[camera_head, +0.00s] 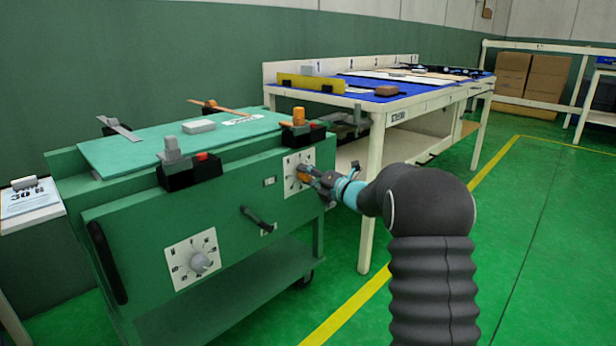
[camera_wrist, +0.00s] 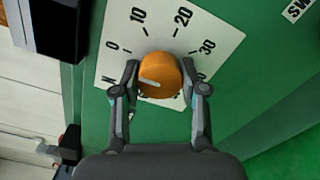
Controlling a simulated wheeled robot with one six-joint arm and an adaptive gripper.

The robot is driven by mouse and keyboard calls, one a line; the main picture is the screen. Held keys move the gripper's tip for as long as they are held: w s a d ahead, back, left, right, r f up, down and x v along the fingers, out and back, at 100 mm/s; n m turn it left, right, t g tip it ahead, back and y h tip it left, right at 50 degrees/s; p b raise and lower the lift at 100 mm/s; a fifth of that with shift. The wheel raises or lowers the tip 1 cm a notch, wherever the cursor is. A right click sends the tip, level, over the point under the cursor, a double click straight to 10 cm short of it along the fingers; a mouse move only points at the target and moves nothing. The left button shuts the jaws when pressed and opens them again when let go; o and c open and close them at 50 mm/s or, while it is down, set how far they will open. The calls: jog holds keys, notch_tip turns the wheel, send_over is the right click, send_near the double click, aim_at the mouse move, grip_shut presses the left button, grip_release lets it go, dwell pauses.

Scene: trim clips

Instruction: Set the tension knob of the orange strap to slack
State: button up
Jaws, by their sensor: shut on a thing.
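The orange tension knob (camera_head: 303,175) sits on a white dial plate (camera_head: 291,186) at the right of the green cart's front panel. My gripper (camera_head: 308,176) is at that knob. In the wrist view the jaws (camera_wrist: 160,82) are shut on the orange knob (camera_wrist: 163,72), one finger on each side. The knob's pale pointer line points left, towards the left finger, below the 0 mark. The dial (camera_wrist: 160,32) shows 0, 10, 20 and 30; its lower lettering is partly hidden by the fingers. An orange strap (camera_head: 213,108) shows on the cart's top.
A grey knob (camera_head: 200,263) on its own dial sits lower left on the panel, with a black handle (camera_head: 257,218) between the dials. Black buckles with an orange block (camera_head: 298,116) and a grey block (camera_head: 172,149) stand above. A blue-topped workbench (camera_head: 368,92) stands behind right.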

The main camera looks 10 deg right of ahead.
jog(key=shift+d, duration=0.15)
dwell(0.4)
jog(key=o, duration=1.1)
jog(key=shift+o, duration=0.2)
jog(key=v, duration=1.2)
